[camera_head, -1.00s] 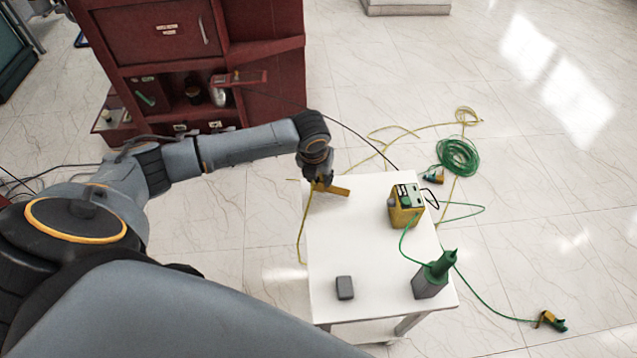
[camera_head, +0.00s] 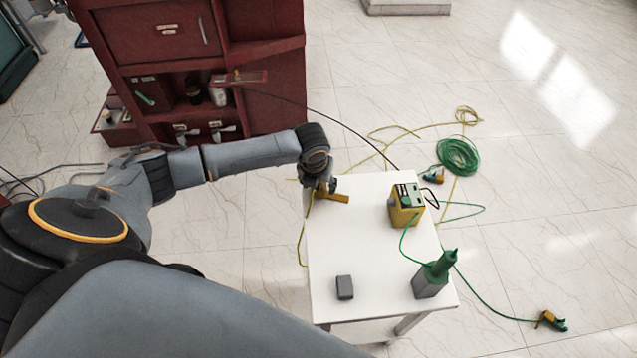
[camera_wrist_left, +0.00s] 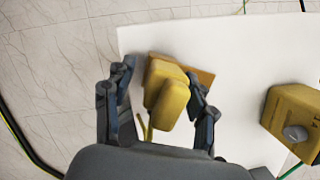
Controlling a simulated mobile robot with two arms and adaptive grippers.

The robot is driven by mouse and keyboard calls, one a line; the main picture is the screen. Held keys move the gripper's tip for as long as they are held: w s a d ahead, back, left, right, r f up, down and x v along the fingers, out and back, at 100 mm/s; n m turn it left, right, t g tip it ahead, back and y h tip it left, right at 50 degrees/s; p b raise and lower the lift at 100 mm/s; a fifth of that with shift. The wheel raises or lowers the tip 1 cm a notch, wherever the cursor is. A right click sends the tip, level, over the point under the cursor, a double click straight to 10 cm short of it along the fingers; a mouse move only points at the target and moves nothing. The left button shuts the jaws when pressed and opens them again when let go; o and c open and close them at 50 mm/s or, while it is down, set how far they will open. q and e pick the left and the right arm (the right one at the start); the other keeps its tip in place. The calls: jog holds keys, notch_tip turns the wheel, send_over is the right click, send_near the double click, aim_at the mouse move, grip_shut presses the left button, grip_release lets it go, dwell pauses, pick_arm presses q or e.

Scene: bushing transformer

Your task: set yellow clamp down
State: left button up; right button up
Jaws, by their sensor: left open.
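The yellow clamp (camera_head: 334,196) is at the far left corner of the white table (camera_head: 375,260), with a yellow cable running from it over the table's left edge. My left gripper (camera_head: 320,187) is over the clamp, pointing down. In the left wrist view the clamp (camera_wrist_left: 166,92) is between the two open fingers (camera_wrist_left: 160,105), with a gap visible on its left side; the right finger is close to it. A brownish-yellow part of the clamp lies flat towards the upper right. Whether the clamp rests fully on the table is hard to tell. My right gripper is not in view.
A yellow box with a green and white top (camera_head: 405,205) stands on the table, right of the clamp. A grey block (camera_head: 344,287) and a grey-and-green bushing (camera_head: 433,277) are nearer the front. A red cabinet (camera_head: 200,60) stands behind. The table's middle is clear.

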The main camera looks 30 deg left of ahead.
pick_arm(q)
jog(key=v, duration=1.2)
jog(key=shift+r, duration=0.1)
